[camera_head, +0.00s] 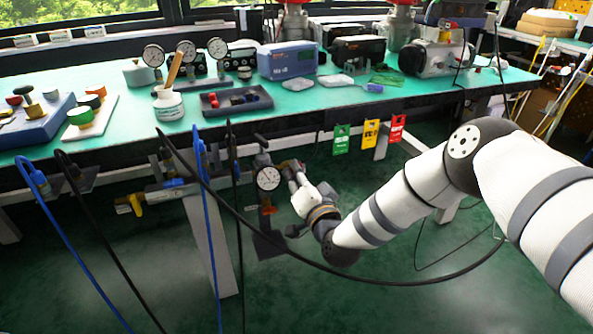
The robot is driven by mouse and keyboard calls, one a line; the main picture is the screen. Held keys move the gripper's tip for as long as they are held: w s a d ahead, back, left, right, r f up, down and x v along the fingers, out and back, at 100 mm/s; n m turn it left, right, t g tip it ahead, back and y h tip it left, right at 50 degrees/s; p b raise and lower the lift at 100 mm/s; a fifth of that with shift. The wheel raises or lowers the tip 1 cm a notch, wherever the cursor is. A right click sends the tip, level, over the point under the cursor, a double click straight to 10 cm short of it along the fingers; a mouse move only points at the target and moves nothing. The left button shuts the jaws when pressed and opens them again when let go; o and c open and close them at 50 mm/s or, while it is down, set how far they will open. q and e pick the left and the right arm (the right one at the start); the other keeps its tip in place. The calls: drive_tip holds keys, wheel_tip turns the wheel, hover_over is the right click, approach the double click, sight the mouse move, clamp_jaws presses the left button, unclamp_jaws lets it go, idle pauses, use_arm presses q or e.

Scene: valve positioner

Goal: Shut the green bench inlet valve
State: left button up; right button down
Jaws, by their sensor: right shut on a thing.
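My right gripper (290,172) reaches in from the right under the bench's front edge, at the pipework just right of a round dial gauge (268,178). It is shut on a small part there, which looks like a valve handle. The fingers cover most of this part, so its green colour and its angle cannot be made out. A yellow valve handle (130,204) shows on the same pipework farther left, apart from the gripper. My left gripper is not in view.
Blue and black hoses (210,240) hang before the pipework, and one black hose sweeps below my right arm. Green, yellow and red tags (370,133) hang from the bench edge. The green bench top (330,105) carries gauges, a blue case and trays.

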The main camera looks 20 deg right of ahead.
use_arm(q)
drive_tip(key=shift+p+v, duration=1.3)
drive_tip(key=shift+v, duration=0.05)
use_arm(e)
drive_tip(key=shift+n, duration=4.6)
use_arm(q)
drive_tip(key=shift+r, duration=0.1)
use_arm(e)
drive_tip(key=c, duration=1.7)
unclamp_jaws()
drive_tip(key=s, duration=1.2)
drive_tip(key=shift+d, duration=0.2)
